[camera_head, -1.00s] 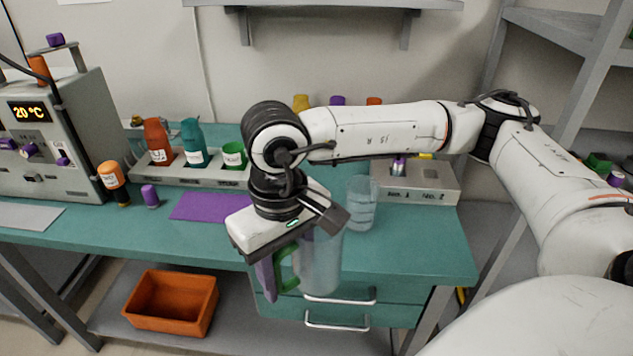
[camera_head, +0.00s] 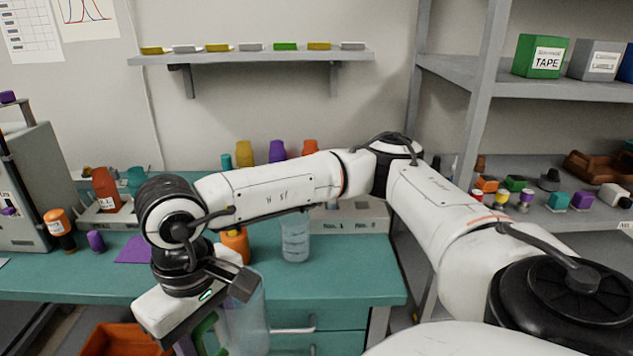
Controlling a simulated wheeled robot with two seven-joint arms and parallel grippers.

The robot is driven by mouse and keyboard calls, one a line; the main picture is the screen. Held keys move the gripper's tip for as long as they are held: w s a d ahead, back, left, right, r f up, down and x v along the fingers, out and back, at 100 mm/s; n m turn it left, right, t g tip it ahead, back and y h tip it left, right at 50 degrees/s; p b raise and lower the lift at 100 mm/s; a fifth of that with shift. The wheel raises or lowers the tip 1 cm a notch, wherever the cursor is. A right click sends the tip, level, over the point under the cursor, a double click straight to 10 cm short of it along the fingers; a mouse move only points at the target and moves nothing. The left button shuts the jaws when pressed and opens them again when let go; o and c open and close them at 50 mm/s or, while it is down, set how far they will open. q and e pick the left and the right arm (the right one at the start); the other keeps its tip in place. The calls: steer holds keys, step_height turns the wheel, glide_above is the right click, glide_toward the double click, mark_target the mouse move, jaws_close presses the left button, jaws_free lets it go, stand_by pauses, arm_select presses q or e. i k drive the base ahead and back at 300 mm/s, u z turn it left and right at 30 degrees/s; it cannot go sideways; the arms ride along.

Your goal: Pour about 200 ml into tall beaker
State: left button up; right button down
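A clear tall beaker (camera_head: 295,238) stands upright on the teal bench, right of my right gripper; faint marks show on its wall, and I cannot tell whether it holds anything. My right gripper (camera_head: 207,326) is low in the view, apparently shut on the green handle of a clear jug (camera_head: 248,318). The jug hangs in front of the bench, to the lower left of the beaker and apart from it. Its lower part is cut off by the picture's bottom edge, and its contents cannot be made out. My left gripper is not in view.
An orange bottle (camera_head: 235,246) stands behind my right wrist. A grey numbered rack (camera_head: 350,217) is behind the beaker. Racked bottles and a purple mat (camera_head: 133,250) are at left. An orange bin (camera_head: 120,342) is below. Bare bench lies right of the beaker.

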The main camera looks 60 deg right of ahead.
mark_target(295, 237)
steer(key=k, duration=0.25)
steer(key=z, duration=0.8)
steer(key=i, duration=1)
